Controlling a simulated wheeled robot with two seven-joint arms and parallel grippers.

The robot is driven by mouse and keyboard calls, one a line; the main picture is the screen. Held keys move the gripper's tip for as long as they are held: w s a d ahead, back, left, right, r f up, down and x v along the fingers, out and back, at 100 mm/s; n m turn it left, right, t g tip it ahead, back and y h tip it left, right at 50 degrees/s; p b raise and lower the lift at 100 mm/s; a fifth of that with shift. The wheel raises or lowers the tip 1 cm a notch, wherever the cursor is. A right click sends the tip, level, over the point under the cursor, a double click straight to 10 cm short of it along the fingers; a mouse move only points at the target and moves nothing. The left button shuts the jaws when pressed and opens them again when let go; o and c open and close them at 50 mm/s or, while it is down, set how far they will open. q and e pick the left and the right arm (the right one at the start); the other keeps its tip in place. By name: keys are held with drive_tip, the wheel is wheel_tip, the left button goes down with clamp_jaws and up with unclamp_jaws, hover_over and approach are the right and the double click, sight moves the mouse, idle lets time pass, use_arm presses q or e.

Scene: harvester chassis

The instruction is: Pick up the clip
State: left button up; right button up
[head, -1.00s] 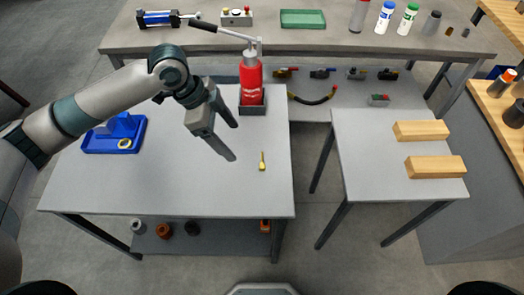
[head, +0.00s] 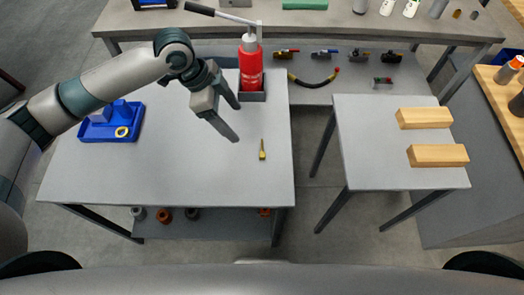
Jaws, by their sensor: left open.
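A small yellow, brass-coloured piece with a thin stem, which looks like the clip (head: 262,153), lies on the grey table (head: 180,180) near its right edge. My left gripper (head: 237,123) is above the table, just left of and beyond the clip in the head view. Its two dark fingers are apart with nothing between them, and it does not touch the clip. My right gripper is not in view.
A red bottle-shaped pump (head: 250,68) with a long lever stands in a dark holder behind the clip. A blue tray (head: 95,133) with a yellow ring sits at the left. Two wooden blocks (head: 438,155) lie on the right table. The table's front is clear.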

use_arm(q)
drive_tip(key=p, duration=0.3)
approach(262, 149)
drive_tip(key=shift+w+a+f, duration=0.15)
drive_tip(key=shift+a+f, duration=0.2)
drive_tip(key=shift+f, duration=0.25)
drive_tip(key=shift+d+f, duration=0.25)
drive_tip(key=shift+f, duration=0.35)
drive_tip(key=shift+d+f, duration=0.2)
drive_tip(key=shift+d, duration=0.05)
drive_tip(key=p+x, duration=0.1)
drive_tip(key=x, duration=0.1)
drive_tip(key=p+x, duration=0.1)
drive_tip(key=shift+d+f, duration=0.25)
drive_tip(key=shift+d, duration=0.25)
drive_tip(key=shift+d+f, duration=0.1)
drive_tip(key=shift+f, duration=0.3)
